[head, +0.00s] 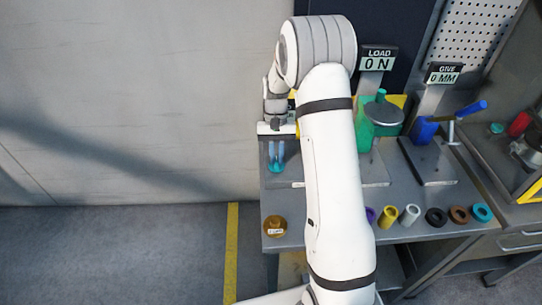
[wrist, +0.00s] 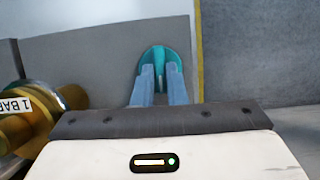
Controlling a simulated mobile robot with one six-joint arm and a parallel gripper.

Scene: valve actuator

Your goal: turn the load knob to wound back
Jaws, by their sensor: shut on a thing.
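A teal round knob (wrist: 158,54) with a raised grip stands on the grey bench, and I take it for the load knob. My gripper (wrist: 160,78) is shut on its raised grip, with a blue-grey finger on either side. In the head view my gripper (head: 276,156) points down at the bench's left end, and only a little of the teal knob shows below it. The LOAD display (head: 376,62) reads 0 N. No position marks on the knob can be read.
A brass part labelled 1 BAR (wrist: 28,115) is close at the left in the wrist view. A brass round piece (head: 274,226) sits at the bench's front left. A green fixture (head: 364,128), a blue clamp (head: 424,130) and several coloured rings stand right of my arm.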

